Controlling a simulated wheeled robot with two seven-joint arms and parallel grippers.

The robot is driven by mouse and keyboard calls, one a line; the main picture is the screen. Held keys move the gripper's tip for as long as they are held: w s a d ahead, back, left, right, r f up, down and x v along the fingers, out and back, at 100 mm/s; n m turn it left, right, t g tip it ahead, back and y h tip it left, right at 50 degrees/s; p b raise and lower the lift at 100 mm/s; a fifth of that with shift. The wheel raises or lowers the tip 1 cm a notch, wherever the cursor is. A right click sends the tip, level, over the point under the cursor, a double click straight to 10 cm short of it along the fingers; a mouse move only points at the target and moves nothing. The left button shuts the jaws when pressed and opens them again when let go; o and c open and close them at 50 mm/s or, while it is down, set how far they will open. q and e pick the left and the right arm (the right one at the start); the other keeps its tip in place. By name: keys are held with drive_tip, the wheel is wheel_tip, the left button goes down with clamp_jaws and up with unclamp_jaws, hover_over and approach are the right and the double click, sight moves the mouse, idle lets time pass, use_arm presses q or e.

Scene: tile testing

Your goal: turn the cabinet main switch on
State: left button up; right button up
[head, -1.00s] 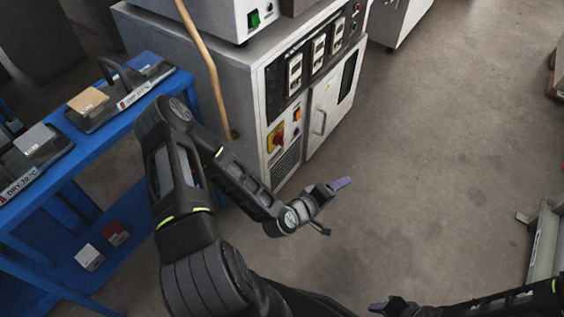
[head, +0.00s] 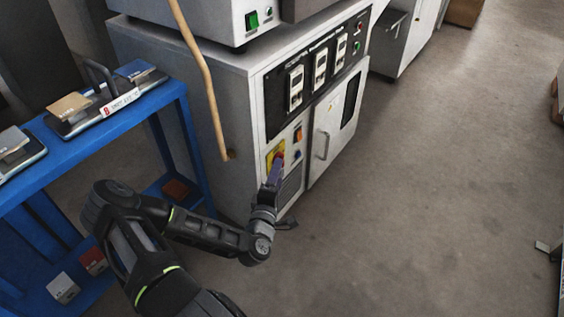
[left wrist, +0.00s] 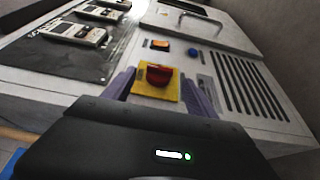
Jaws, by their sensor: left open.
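The cabinet (head: 235,105) stands at the upper middle of the head view. Its main switch is a red knob (left wrist: 158,75) on a yellow plate (left wrist: 157,91), low on the front panel. In the head view the yellow plate (head: 270,156) is partly hidden by my left gripper (head: 275,170). The left gripper (left wrist: 160,95) is open, its purple fingers on either side of the red knob in the left wrist view. I cannot tell whether the fingers touch the knob. My right gripper is out of view.
An orange switch (left wrist: 160,44) and a blue button (left wrist: 192,54) sit near the main switch. A wooden stick (head: 207,85) leans by the cabinet. A blue rack (head: 110,130) with trays is at left.

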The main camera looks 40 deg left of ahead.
use_arm(q)
drive_tip(key=b+x, duration=0.1)
drive_tip(key=x, duration=0.5)
drive_tip(key=shift+w+b, duration=0.25)
drive_tip(key=shift+b, duration=0.05)
drive_tip(key=c, duration=1.4)
